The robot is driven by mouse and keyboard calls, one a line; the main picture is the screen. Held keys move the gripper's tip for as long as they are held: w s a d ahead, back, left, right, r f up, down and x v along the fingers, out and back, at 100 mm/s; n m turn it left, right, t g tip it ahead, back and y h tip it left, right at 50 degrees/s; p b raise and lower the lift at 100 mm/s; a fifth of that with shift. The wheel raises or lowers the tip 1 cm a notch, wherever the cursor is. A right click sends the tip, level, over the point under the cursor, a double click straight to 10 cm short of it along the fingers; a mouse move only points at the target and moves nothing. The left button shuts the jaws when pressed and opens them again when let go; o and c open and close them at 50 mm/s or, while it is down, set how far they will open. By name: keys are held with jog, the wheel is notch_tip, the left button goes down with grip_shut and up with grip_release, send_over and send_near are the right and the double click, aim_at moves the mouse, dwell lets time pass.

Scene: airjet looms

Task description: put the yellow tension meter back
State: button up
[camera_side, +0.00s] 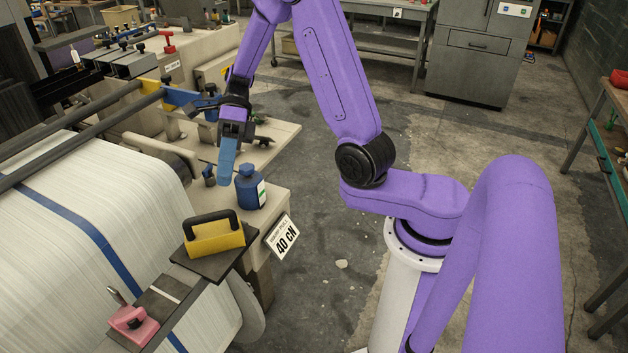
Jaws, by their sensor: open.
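The yellow tension meter (215,238) has a black handle and sits on a small dark plate (245,262) at the front corner of the loom. My gripper (228,168) is above the loom's side ledge, up and slightly right of the meter and apart from it. Its blue fingers point down and are open, though seen nearly edge-on. Nothing shows between them. The fingertips are close to a blue bottle-like object (250,190), to its upper left; I cannot tell if they touch.
A pink tool (132,325) lies on the dark rail at lower left. A white "40 CN" sign (283,237) hangs off the ledge's edge. The big white yarn roll (70,240) fills the left. Grey floor (310,270) is clear to the right.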

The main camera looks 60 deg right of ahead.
jog(key=s+d+m+t+h, duration=0.1)
jog(key=s+m+h, duration=0.4)
jog(key=s+m, duration=0.5)
jog(key=s+d+m+t+h, duration=0.2)
jog(key=s+m+h, duration=0.3)
jog(key=s+m, duration=0.6)
jog(key=m+t, duration=0.1)
jog(key=m, duration=0.9)
jog(key=shift+s+r, duration=0.2)
jog(key=shift+r, duration=0.2)
jog(key=shift+d, duration=0.1)
